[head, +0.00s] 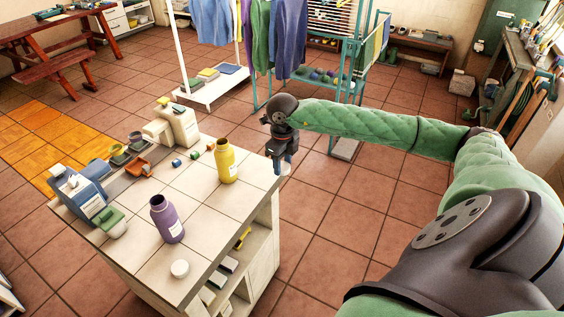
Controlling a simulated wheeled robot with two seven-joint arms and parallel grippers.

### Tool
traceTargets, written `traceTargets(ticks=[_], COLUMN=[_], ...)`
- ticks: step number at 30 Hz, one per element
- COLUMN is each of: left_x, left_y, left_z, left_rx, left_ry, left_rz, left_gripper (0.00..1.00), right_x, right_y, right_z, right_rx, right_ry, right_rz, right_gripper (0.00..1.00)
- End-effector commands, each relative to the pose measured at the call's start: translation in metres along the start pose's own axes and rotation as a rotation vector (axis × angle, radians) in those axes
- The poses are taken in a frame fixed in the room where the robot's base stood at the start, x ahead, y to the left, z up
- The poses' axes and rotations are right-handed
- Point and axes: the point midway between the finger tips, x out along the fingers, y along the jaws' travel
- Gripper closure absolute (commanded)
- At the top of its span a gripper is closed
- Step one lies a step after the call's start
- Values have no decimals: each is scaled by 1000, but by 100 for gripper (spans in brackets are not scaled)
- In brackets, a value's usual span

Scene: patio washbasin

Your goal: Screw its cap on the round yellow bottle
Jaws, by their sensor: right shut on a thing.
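The round yellow bottle (227,162) stands upright and open-topped near the right back edge of the tiled counter. My right gripper (284,165) is to the right of the bottle, out past the counter's edge. It points down and is shut on a small white thing (286,169) that looks like a cap, mostly hidden by the fingers. My left gripper is not in view.
An open purple bottle (166,219) stands on the counter (196,195). Small colored blocks (194,155), a tan dispenser (178,124) and a blue-grey thing (78,190) line its far and left sides. A clothes rack (237,50) stands behind. Tiled floor (320,200) is clear at right.

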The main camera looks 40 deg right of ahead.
Motion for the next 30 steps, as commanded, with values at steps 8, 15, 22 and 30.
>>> traceTargets(ticks=[8,15,22,30], left_x=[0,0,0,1], left_y=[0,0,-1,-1], left_z=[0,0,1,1], left_rx=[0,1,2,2], left_ry=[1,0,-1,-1], left_rz=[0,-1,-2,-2], left_gripper=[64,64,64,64], right_x=[11,20,26,31], right_y=[36,76,114,158], right_z=[17,34,48,62], right_rx=[-434,-918,-1387,-1942], right_ry=[-5,-13,-22,-25], right_rz=[18,26,28,20], right_gripper=[79,79,79,79])
